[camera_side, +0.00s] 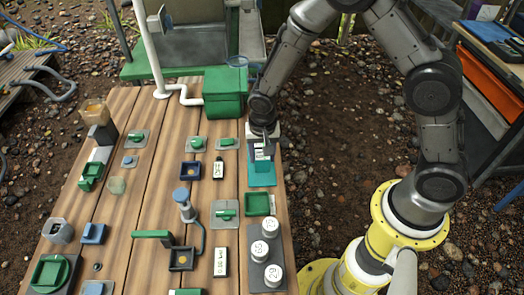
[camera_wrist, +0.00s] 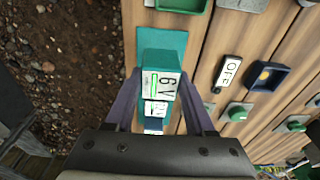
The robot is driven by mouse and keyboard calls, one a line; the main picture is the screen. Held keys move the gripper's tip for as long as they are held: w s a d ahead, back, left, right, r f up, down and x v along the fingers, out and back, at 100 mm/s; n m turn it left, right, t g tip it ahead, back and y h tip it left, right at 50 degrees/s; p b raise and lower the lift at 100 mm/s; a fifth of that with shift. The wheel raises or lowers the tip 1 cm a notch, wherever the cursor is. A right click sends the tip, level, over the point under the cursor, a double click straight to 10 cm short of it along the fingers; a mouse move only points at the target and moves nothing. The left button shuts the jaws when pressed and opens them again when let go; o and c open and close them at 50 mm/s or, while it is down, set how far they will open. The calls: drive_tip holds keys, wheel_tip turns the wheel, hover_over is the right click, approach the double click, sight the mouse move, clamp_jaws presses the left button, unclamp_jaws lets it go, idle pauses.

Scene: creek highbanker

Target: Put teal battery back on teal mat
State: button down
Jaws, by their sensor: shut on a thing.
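The teal battery (camera_wrist: 162,62), with a white label reading 6V, is between the two fingers of my gripper (camera_wrist: 160,78) in the wrist view. My gripper is shut on it. The teal mat (camera_wrist: 143,42) shows around the battery's far end and left side. In the side view my gripper (camera_side: 263,136) points down at the right edge of the table, with the battery (camera_side: 263,168) below it and the teal mat (camera_side: 263,183) under that. I cannot tell whether the battery touches the mat. More white labelling shows nearer my palm, partly hidden.
A green tray (camera_side: 258,204) lies just in front of the mat. A dark rack with several white numbered weights (camera_side: 260,251) stands nearer the front. An OFF tag (camera_wrist: 229,70) and a dark blue tray (camera_wrist: 265,76) lie to the right in the wrist view. A green box (camera_side: 223,95) stands behind.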

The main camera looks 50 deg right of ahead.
drive_tip(key=shift+f, duration=0.2)
idle(0.5)
drive_tip(key=shift+f, duration=0.55)
drive_tip(key=shift+f, duration=0.2)
idle(0.6)
drive_tip(key=shift+f, duration=0.4)
drive_tip(key=shift+f, duration=0.7)
idle(0.6)
drive_tip(key=shift+c, duration=0.9)
unclamp_jaws()
drive_tip(key=shift+r, duration=3.75)
